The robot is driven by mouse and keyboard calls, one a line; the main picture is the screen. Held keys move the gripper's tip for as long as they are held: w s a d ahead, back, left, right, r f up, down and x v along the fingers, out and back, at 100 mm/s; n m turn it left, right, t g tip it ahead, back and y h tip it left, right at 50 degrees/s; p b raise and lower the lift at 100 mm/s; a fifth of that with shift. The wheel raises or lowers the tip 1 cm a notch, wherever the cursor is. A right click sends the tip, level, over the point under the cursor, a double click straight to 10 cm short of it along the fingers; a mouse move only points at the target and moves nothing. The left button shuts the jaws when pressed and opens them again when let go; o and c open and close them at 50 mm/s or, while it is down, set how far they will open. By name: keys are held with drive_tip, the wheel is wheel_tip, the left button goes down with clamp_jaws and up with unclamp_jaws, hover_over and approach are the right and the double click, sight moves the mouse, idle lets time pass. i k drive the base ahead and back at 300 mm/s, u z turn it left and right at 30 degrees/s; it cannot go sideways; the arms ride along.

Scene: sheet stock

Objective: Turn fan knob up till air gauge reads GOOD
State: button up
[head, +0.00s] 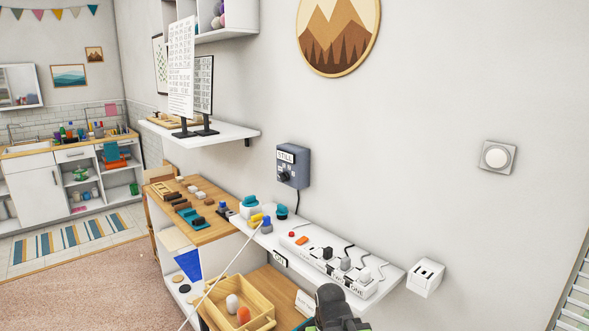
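A dark grey wall box (300,165) hangs above the white shelf. Its small white window, the air gauge (286,156), appears to read "STILL". A dark round knob (285,175) sits on the box's front below the window; its pointer setting is too small to read. A round white dial (497,157) on a square plate is on the wall at the right; I cannot tell which of the two is the fan knob. My gripper (335,305) is at the bottom edge, dark and partly cut off, well below and apart from both. Its fingers are not clear.
The white shelf (385,278) carries a power strip (322,262) with plugs and cables, plus several small coloured pieces. A white socket box (427,278) stands right of it. A wooden tray (226,314) lies below. The wall between box and dial is clear.

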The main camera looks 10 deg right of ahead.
sight(285, 177)
drive_tip(key=u, duration=0.05)
drive_tip(key=k, duration=0.65)
drive_tip(key=u, duration=0.25)
drive_tip(key=i, duration=1)
drive_tip(key=u, duration=0.6)
drive_tip(key=i, duration=0.4)
drive_tip(key=u, duration=0.35)
